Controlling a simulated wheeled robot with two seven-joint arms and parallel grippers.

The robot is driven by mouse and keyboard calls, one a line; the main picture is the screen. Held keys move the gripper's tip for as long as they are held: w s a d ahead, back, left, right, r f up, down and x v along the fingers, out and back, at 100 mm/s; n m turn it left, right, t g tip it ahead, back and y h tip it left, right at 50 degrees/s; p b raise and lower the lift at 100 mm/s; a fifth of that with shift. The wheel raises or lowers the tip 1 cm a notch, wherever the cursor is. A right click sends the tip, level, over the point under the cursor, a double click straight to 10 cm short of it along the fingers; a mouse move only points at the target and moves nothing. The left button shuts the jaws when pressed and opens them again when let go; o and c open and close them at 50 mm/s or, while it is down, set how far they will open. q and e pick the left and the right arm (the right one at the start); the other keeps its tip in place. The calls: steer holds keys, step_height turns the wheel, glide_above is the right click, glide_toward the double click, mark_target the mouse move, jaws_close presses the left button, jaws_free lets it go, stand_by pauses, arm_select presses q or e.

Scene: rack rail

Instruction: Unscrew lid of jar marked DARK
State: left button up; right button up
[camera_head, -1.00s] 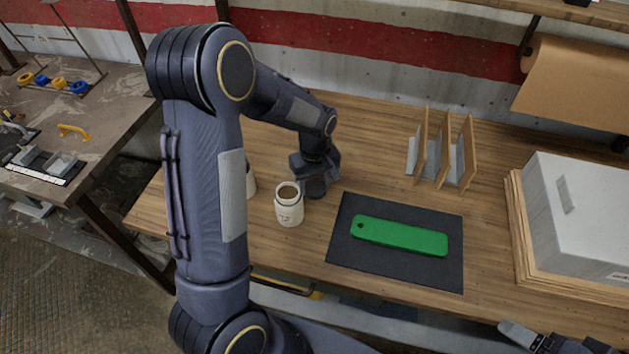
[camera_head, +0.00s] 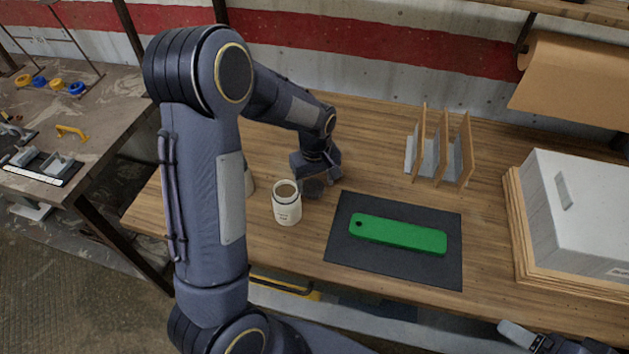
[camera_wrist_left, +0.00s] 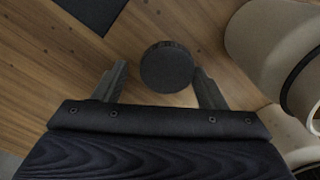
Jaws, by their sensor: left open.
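A cream jar (camera_head: 287,205) stands upright on the wooden table with its mouth uncovered and brown inside. Its label is too small to read. A second pale jar (camera_head: 249,180) is mostly hidden behind my left arm. My left gripper (camera_head: 317,184) points down just behind and right of the open jar. In the left wrist view, a dark round lid (camera_wrist_left: 167,67) lies between the two spread fingers of the left gripper (camera_wrist_left: 160,75), with gaps at the sides. A cream jar (camera_wrist_left: 265,45) shows at that view's right edge. My right gripper (camera_head: 550,338) is partly in view at bottom right.
A dark mat (camera_head: 345,262) with a green bar (camera_head: 398,234) lies right of the jar. A wooden divider rack (camera_head: 440,150) and a grey box (camera_head: 580,205) stand farther right. The table between the left gripper and the rack is clear.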

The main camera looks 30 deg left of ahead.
mark_target(312, 185)
arm_select(q)
steer(key=shift+s+a+f+g, duration=0.3)
steer(key=shift+s+f, duration=0.25)
steer(key=shift+f, duration=0.2)
steer(key=shift+r+p, duration=0.5)
steer(key=shift+r, duration=0.05)
step_height(312, 185, up, 11)
steer(key=s+d+r+m+t+h, duration=0.2)
steer(key=s+d+m+t, duration=0.1)
steer(key=s, duration=0.7)
steer(key=s+d+r+m+t+h, duration=0.2)
steer(key=s+m, duration=0.3)
steer(key=s, duration=0.6)
steer(key=shift+d+r+m+t, duration=0.3)
steer(key=shift+d+t, duration=0.1)
steer(key=shift+d, duration=0.15)
